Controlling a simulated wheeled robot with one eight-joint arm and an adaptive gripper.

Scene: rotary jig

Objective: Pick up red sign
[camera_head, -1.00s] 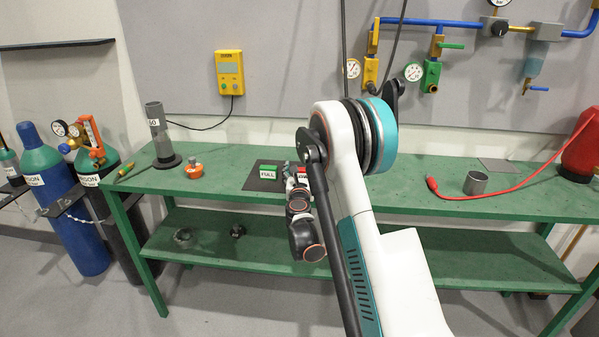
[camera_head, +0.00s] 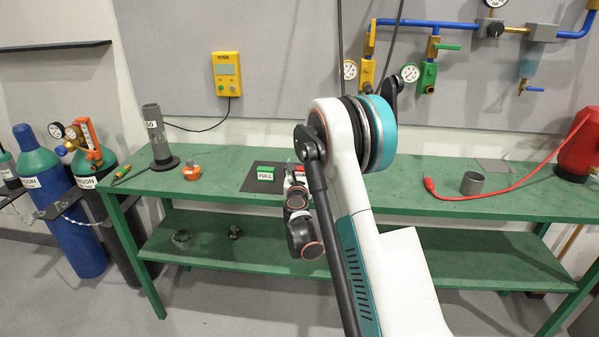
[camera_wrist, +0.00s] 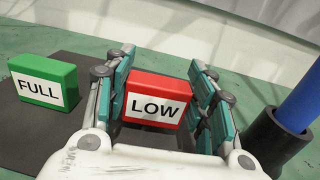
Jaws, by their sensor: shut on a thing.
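The red sign (camera_wrist: 155,100) is a block with a white label reading LOW. In the wrist view it stands upright between the two teal-padded fingers of my gripper (camera_wrist: 160,98), which is shut on it. Its lower edge appears at or close to the dark mat (camera_wrist: 70,120), and I cannot tell whether it is clear of it. In the head view my gripper (camera_head: 291,172) is at the mat on the green bench, and my arm hides most of the red sign.
A green sign reading FULL (camera_wrist: 46,82) stands on the mat to the left. A dark cylindrical holder with a blue rod (camera_wrist: 275,135) stands close to the right finger.

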